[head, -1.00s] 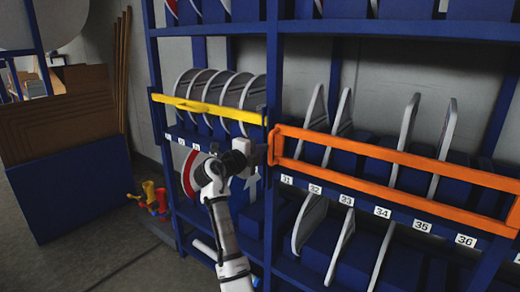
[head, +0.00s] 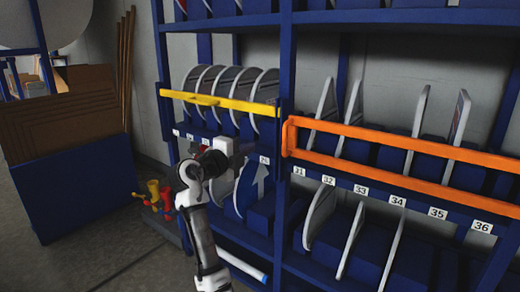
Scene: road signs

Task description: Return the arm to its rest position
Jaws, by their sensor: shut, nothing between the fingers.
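My arm (head: 200,222) reaches up from the bottom of the head view, bent at a dark joint. My gripper (head: 236,152) is at its end, in front of the shelf just below the yellow bar (head: 222,103). It is small and dark here; it looks shut and holds nothing that I can see. It is apart from the orange bar (head: 400,155) to its right. A blue sign with a white arrow (head: 252,186) stands on the lower shelf just behind and right of it.
The blue shelf rack (head: 282,60) holds several round signs (head: 232,80) behind the yellow bar and upright panels (head: 420,108) behind the orange bar. Red and yellow items (head: 155,195) stand on the floor at left, beside a blue bin (head: 75,190) of brown boards. The floor at lower left is clear.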

